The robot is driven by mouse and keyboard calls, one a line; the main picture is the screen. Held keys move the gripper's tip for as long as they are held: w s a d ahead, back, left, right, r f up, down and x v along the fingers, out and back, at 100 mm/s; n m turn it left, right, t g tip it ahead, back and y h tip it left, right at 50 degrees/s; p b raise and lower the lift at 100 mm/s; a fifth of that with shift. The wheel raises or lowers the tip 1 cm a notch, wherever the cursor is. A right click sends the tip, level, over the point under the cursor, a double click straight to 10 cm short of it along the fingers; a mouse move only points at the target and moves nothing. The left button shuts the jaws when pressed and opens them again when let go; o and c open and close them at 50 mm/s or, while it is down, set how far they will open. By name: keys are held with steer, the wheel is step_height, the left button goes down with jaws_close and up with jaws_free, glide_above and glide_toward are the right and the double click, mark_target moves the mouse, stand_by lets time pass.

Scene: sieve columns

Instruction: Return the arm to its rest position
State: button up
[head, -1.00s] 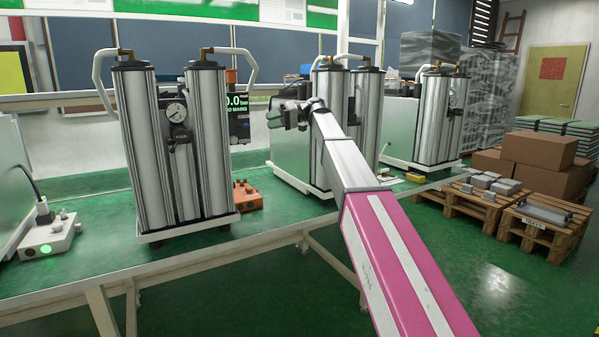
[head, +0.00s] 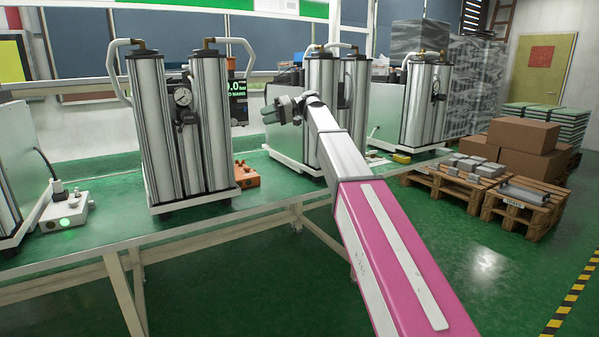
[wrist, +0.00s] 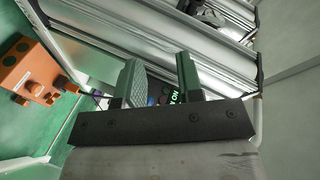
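My arm reaches from the lower right of the head view, with its pink link in front and a grey forearm beyond. My gripper (head: 273,111) points left at the arm's far end, in front of the middle sieve column unit (head: 320,75) as seen from the head. In the wrist view my gripper (wrist: 157,66) shows two dark fingers with a gap between them. Nothing is held between them. Silver column tubes (wrist: 205,60) lie beyond the fingers, and part of a dark panel with the letters "ON" shows in the gap.
The left column unit (head: 170,125) stands on the green bench (head: 110,239). An orange box (head: 246,175) sits beside it, and also shows in the wrist view (wrist: 28,68). Another column unit (head: 427,105) stands further back. Pallets (head: 520,206) with boxes stand right; the green floor between is clear.

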steer(key=s+d+f+m+t+h, duration=0.1)
steer(key=s+d+f+m+h, duration=0.2)
steer(key=f, duration=0.8)
steer(key=s+d+f+m+t+h, duration=0.1)
steer(key=s+d+f+t, duration=0.3)
steer(key=f, duration=0.7)
steer(key=s+d+f+m+g+h, duration=0.1)
steer(key=s+d+f+m+h, duration=0.3)
steer(key=f, duration=0.7)
steer(key=s+d+f+m+h, duration=0.1)
steer(key=s+d+f+h, duration=0.5)
steer(key=s+d+f, duration=1.3)
step_height(320, 180, down, 4)
steer(key=shift+s+d+r, duration=0.2)
steer(key=shift+s+d, duration=0.05)
steer(key=shift+d, duration=0.2)
steer(key=shift+o, duration=0.2)
